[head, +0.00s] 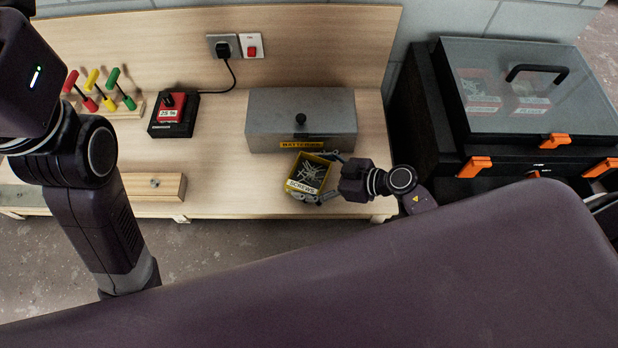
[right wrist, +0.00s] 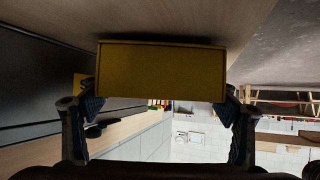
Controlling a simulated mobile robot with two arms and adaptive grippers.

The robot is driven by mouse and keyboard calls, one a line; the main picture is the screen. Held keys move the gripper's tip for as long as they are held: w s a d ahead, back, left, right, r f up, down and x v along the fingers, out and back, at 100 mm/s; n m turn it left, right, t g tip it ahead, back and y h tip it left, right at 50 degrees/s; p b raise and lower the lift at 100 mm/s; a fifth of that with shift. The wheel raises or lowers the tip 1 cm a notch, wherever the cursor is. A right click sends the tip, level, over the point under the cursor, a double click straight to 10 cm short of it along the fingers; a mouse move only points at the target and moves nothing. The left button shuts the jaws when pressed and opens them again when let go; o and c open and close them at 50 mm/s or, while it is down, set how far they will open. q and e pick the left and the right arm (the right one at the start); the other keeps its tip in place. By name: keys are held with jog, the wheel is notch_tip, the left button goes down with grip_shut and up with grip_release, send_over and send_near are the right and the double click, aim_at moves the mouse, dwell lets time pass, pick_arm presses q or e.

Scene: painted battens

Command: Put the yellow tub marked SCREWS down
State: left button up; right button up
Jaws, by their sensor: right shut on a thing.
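The yellow tub (head: 321,172) labelled SCREWS holds loose screws and stands upright near the front edge of the workbench (head: 230,190). My right gripper (head: 317,178) comes from the right, its fingers on two opposite sides of the tub. In the right wrist view, the tub's plain yellow wall (right wrist: 160,70) fills the space between the fingers, close to the wooden surface. Whether its base touches the bench is not clear. My left arm shows at the left of the head view, but its gripper is not in view.
A grey lidded box (head: 270,117) labelled BATTERIES stands just behind the tub. A black device with a red label (head: 172,114), a rack of coloured-handled tools (head: 125,111) and a wooden block (head: 153,186) stand left. Bare bench lies left of the tub. A black case (head: 510,90) stands right.

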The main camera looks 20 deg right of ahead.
jog(key=shift+f, duration=0.1)
jog(key=shift+f, duration=0.1)
jog(key=o, duration=1.4)
jog(key=shift+f, duration=0.15)
